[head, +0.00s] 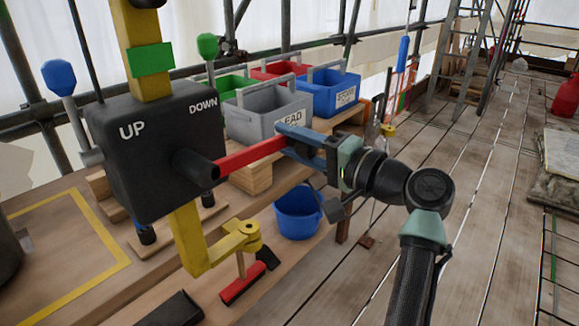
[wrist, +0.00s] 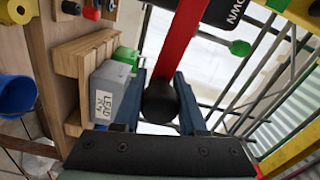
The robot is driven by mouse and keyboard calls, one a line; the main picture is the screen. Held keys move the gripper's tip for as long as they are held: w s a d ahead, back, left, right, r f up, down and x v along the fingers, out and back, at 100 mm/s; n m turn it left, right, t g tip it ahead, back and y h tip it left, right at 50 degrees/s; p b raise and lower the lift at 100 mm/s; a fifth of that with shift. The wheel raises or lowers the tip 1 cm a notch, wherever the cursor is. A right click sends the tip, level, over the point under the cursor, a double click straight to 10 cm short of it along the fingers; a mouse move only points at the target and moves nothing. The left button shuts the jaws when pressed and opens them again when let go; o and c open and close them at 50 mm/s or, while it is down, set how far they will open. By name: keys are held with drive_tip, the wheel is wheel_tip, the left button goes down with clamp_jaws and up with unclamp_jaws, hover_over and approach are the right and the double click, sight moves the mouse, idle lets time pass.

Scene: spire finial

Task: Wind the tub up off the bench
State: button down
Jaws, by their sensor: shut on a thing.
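A black winch box (head: 150,140) marked UP and DOWN is mounted on a yellow post (head: 140,50). A red crank arm (head: 250,155) runs from its hub to the right. My gripper (head: 288,140) is shut at the crank's outer end. In the wrist view its blue fingers stand either side of a round black knob (wrist: 160,101) on the red arm. The fingers hide the knob in the head view. A grey tub (head: 265,118) marked LEAD sits on wooden blocks on the bench, with blue (head: 330,93), red (head: 278,70) and green (head: 232,87) tubs behind. I cannot tell which tub is hooked up.
A blue-knobbed lever (head: 60,78) and a green-knobbed lever (head: 208,46) flank the box. A yellow bracket (head: 235,240) stands below it. A blue bucket (head: 297,214) is under the gripper's left side. Scaffold poles line the back; the plank deck (head: 480,190) at right is largely clear.

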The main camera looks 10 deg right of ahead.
drive_tip(key=s+a+r+n, duration=0.2)
drive_tip(key=a+r+n, duration=0.1)
drive_tip(key=r+n, duration=0.5)
drive_tip(key=shift+r+n, duration=0.4)
drive_tip(key=shift+r, duration=1.3)
drive_tip(key=shift+s, duration=0.1)
drive_tip(key=shift+c, duration=2.3)
unclamp_jaws()
drive_tip(key=v, duration=1.3)
drive_tip(key=shift+f, duration=0.1)
